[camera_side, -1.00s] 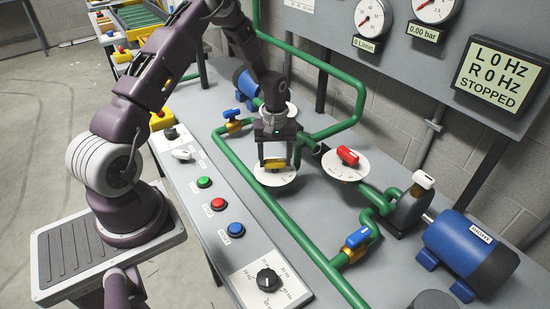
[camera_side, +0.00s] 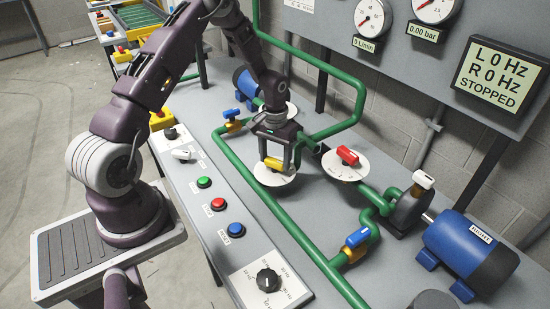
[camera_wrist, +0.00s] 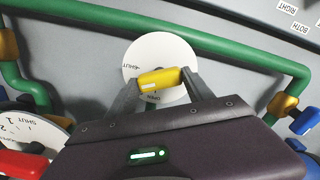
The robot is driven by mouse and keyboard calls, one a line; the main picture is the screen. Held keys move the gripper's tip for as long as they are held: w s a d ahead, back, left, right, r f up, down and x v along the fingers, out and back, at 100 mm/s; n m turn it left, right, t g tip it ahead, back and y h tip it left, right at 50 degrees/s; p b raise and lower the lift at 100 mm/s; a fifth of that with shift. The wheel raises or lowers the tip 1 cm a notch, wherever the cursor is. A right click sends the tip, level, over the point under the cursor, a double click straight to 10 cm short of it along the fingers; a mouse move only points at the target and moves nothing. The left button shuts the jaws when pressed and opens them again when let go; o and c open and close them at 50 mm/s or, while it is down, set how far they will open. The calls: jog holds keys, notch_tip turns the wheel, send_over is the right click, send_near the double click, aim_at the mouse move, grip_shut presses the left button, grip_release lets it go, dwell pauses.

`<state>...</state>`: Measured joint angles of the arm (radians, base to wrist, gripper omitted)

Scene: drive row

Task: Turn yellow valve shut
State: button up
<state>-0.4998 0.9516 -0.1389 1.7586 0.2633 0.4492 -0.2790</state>
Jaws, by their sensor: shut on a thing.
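The yellow valve handle (camera_wrist: 161,80) sits on a round white dial plate (camera_wrist: 181,53) marked SHUT at its left in the wrist view. My gripper (camera_wrist: 160,85) is shut on the handle, with one finger at each end of it. In the side view the handle (camera_side: 273,163) shows between the fingers of my gripper (camera_side: 276,160), above its white plate (camera_side: 272,181). The white mark on the handle points toward the lower left in the wrist view. Part of the plate is hidden by the handle and my gripper.
A red valve (camera_side: 347,156) on a white plate stands close to the right. Green pipes (camera_side: 257,186) run beside the dial. Blue-handled valves (camera_side: 357,238) sit along the pipes. A panel with red (camera_side: 218,204), green and blue buttons lies in front. The screen (camera_side: 500,77) reads STOPPED.

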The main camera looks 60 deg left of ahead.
aim_at(275, 161)
jog(key=m, duration=0.4)
jog(key=shift+m, duration=0.7)
jog(key=o, duration=1.4)
jog(key=shift+c, duration=0.2)
notch_tip(275, 161, up, 7)
jog(key=shift+r, duration=0.1)
